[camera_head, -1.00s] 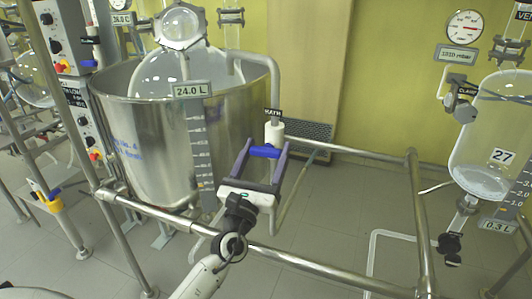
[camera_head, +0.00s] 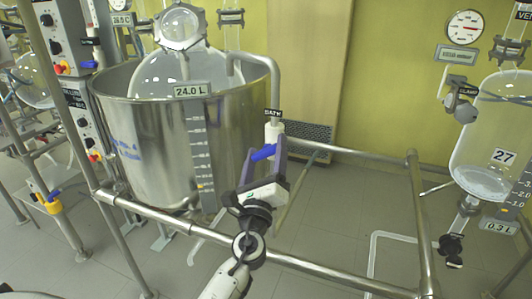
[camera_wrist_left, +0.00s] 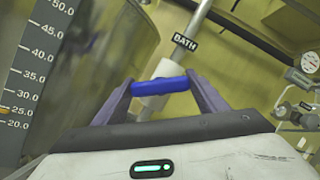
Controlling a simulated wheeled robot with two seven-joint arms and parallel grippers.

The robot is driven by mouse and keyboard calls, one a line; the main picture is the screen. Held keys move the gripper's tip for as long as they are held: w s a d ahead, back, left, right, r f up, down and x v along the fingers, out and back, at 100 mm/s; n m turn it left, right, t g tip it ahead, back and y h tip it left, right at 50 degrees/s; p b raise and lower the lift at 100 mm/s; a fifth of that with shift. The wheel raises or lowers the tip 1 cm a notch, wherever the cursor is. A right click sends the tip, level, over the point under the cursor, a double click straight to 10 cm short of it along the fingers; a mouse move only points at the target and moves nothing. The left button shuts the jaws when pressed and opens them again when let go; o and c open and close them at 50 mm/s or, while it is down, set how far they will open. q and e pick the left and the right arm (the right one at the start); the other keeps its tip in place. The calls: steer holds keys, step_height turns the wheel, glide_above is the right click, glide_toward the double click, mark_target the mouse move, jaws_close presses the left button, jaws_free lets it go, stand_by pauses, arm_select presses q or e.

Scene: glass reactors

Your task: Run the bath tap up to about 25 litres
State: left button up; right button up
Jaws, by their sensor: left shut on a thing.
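The bath tap has a blue handle (camera_head: 263,152) on a white body (camera_head: 274,131) under the BATH label (camera_head: 273,112). My left gripper (camera_head: 266,150) is shut on the handle; the wrist view shows the handle (camera_wrist_left: 160,86) between its two purple fingers. The steel bath (camera_head: 160,150) stands left of the tap, with the tap's pipe (camera_head: 274,85) curving over its rim. Its display (camera_head: 190,91) reads 24.0 L. My right gripper is out of view.
A steel rail (camera_head: 300,262) runs in front of the bath, below my left arm. A glass vessel marked 27 (camera_head: 490,140) hangs at the right with a valve (camera_head: 452,245) beneath. Control boxes (camera_head: 68,35) stand at the left.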

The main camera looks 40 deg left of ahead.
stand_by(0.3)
arm_select(q)
steer(key=o, duration=1.1)
steer(key=shift+c, duration=0.2)
steer(key=shift+s, duration=0.1)
steer(key=shift+s+d+f, duration=0.15)
steer(key=shift+s+f, duration=0.1)
steer(key=b+v, duration=0.3)
steer(key=v, duration=0.6)
steer(key=shift+s+d, duration=0.15)
steer(key=shift+s, duration=0.1)
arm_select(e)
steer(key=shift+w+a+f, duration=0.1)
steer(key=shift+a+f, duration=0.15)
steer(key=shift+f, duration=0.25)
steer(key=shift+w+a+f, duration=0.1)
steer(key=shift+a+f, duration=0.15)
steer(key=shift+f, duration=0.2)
